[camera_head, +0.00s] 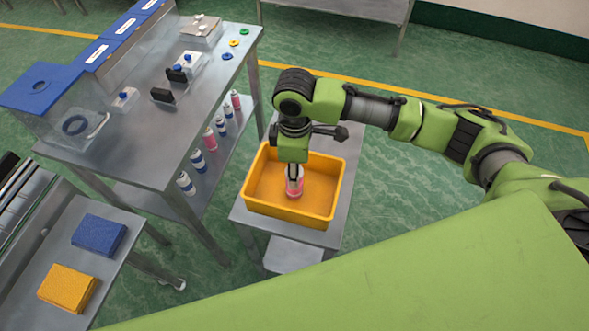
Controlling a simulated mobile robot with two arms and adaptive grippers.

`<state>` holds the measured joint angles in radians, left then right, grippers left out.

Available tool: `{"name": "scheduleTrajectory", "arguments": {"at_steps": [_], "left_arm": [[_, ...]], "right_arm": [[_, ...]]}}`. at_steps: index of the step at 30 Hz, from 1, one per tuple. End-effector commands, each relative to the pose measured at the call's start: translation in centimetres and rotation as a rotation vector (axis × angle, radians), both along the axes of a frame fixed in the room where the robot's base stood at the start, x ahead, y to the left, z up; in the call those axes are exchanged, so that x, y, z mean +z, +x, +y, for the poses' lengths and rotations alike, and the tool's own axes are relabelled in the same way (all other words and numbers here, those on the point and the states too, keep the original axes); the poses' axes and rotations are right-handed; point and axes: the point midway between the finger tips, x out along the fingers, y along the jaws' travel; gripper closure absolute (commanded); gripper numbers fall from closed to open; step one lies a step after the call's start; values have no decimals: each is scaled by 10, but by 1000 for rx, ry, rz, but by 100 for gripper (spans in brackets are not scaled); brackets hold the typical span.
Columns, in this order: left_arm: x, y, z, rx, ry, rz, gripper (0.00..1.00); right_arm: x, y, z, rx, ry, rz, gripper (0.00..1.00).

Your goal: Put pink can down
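The pink can (294,187), with a pale upper part, is upright inside the yellow crate (265,205). My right gripper (294,172) points straight down into the crate, with its dark fingers at the top of the can. It appears shut on the can. Whether the can's base touches the crate floor cannot be told. My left gripper is out of view.
The crate stands on a small metal table (330,245). Left of it, a metal workbench (150,160) carries blue-lidded bins (45,85), and several pink and blue cans stand on its lower shelf. Blue (98,234) and yellow (68,288) blocks lie at lower left.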

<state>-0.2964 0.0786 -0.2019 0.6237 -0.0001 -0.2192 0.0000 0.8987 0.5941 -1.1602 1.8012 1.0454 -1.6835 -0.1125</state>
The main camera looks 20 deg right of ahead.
Motion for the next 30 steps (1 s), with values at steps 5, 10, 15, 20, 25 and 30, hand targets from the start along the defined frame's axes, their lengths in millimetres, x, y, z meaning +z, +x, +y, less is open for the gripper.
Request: {"name": "scheduleTrajectory", "arguments": {"at_steps": [5, 10, 15, 20, 25, 30], "left_arm": [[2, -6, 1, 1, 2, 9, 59], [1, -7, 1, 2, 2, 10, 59], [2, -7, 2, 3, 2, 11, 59], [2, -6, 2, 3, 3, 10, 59], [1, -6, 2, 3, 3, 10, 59], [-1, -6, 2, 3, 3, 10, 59]], "right_arm": [[-6, 1, 0, 0, 1, -3, 91], [-6, 0, 0, 0, 0, -2, 91], [-8, 0, 1, 0, 1, -3, 53], [-8, 0, 1, 0, 1, -3, 53], [-7, 1, 0, 0, 1, -3, 53], [8, 1, 1, 1, 3, -4, 53]]}}
